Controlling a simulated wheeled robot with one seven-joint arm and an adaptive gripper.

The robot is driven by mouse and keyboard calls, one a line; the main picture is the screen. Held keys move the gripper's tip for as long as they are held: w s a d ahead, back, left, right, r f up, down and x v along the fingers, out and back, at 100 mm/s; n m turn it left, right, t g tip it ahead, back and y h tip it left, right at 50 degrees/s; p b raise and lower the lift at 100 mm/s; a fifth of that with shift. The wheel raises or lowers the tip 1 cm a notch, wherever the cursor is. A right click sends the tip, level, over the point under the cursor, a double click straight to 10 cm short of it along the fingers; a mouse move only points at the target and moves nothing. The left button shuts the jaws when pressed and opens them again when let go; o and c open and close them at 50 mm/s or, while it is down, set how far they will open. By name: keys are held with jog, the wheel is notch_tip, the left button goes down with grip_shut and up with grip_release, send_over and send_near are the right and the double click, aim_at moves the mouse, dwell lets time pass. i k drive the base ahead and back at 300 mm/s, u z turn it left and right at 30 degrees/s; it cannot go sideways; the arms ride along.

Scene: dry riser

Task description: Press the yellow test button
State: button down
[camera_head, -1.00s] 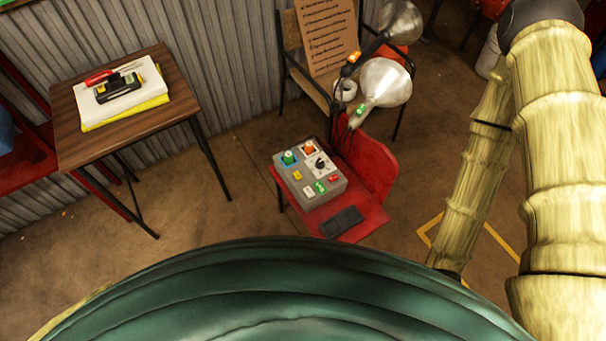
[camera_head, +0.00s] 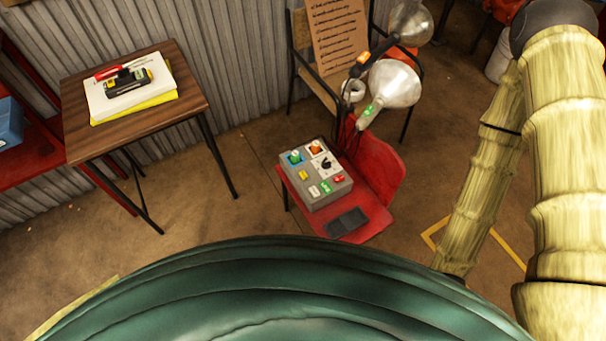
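A grey control box (camera_head: 319,198) sits on the seat of a red chair (camera_head: 379,176). On its top are a green knob or button on a blue plate, an orange one on a white plate, and a black rotary switch. A small yellow button (camera_head: 303,175) is on its left side, below the green one. Red, green and white pieces line its front part. My arm hangs down along the right of the picture, well to the right of the box. My gripper is not in view.
A dark flat object (camera_head: 346,222) lies on the seat before the box. Two lamps (camera_head: 393,84) stand behind the chair. A wooden table (camera_head: 143,127) with papers and a tool is at left. Open floor lies between table and chair.

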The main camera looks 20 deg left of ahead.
aim_at(303, 175)
jog(key=z, duration=3.2)
jog(key=k, duration=2.5)
jog(key=u, duration=2.2)
